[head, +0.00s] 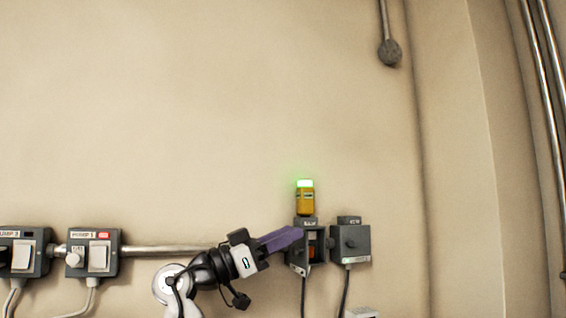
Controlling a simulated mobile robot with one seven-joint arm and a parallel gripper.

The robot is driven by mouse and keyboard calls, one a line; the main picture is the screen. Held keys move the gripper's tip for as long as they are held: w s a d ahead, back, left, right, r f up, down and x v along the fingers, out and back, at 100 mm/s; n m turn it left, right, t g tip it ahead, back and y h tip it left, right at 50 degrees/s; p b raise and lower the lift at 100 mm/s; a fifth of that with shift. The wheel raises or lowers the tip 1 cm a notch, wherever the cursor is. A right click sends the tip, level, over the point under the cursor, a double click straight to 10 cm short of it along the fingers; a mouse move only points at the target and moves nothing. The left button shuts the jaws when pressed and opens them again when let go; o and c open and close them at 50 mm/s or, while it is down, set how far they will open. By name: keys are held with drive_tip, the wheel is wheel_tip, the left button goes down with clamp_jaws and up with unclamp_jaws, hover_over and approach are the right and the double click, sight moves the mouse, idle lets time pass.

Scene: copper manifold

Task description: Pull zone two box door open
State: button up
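Two small grey boxes sit side by side on the wall in the head view. The left box (292,258) shows an open front with a dark inside and a small orange-red part low within. The right box (361,244) has a closed grey front with a dark round knob (350,243). The small labels above them are too blurred to read, so I cannot tell which is zone two. My gripper (298,234), with purple fingers, points right, its tips at the left box's upper left edge. The fingers overlap in this view; contact and their gap cannot be told.
A yellow unit (305,202) with a lit green top stands above the left box. Two switch boxes, pump 1 (113,253) and one further left (42,263), and a horizontal pipe (165,249) lie left. Cables hang below.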

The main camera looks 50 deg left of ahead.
wheel_tip(320, 180, up, 16)
drive_tip(key=p, duration=0.1)
drive_tip(key=shift+r+p, duration=0.2)
drive_tip(key=shift+p, duration=0.15)
drive_tip(key=shift+f, duration=0.1)
idle(0.5)
